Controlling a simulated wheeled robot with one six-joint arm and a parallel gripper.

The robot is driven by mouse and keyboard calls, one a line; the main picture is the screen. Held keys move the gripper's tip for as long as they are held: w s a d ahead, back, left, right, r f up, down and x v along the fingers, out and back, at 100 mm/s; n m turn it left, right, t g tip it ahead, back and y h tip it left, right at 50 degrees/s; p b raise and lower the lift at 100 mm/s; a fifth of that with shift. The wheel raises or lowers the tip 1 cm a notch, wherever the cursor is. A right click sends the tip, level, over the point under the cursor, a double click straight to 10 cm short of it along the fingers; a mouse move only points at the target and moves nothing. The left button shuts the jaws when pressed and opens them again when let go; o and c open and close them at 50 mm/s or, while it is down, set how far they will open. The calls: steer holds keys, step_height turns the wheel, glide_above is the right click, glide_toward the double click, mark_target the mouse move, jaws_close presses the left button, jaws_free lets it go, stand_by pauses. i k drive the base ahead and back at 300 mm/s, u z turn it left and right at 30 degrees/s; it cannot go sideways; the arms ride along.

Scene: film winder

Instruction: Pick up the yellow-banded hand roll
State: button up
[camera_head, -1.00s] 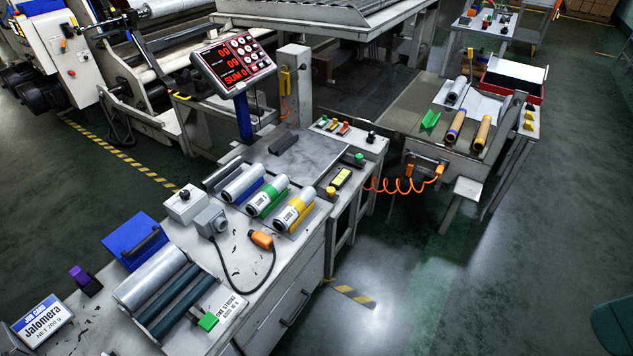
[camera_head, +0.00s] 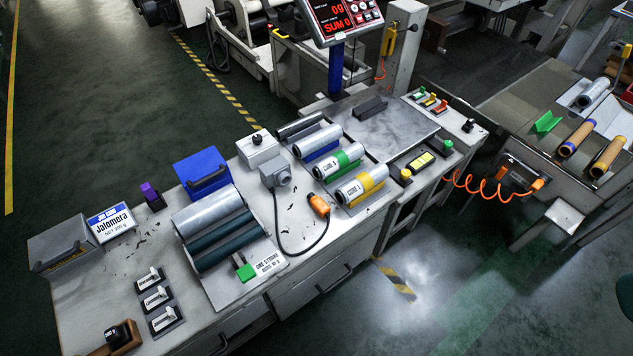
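The yellow-banded hand roll (camera_head: 361,187) is a silver cylinder with a yellow band. It lies in a cradle on the white bench, nearest the front edge of a row. A green-banded roll (camera_head: 338,161) lies just behind it, and a blue-marked roll (camera_head: 317,142) behind that. My gripper is not in this view, and nothing touches the yellow-banded roll.
An orange-handled tool (camera_head: 319,205) on a black cable lies left of the rolls. A roller unit (camera_head: 217,229) fills the bench's middle left. Open floor (camera_head: 430,290) lies in front of the bench.

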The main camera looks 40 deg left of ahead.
mark_target(364, 182)
steer(key=u, duration=0.65)
steer(key=i, duration=1)
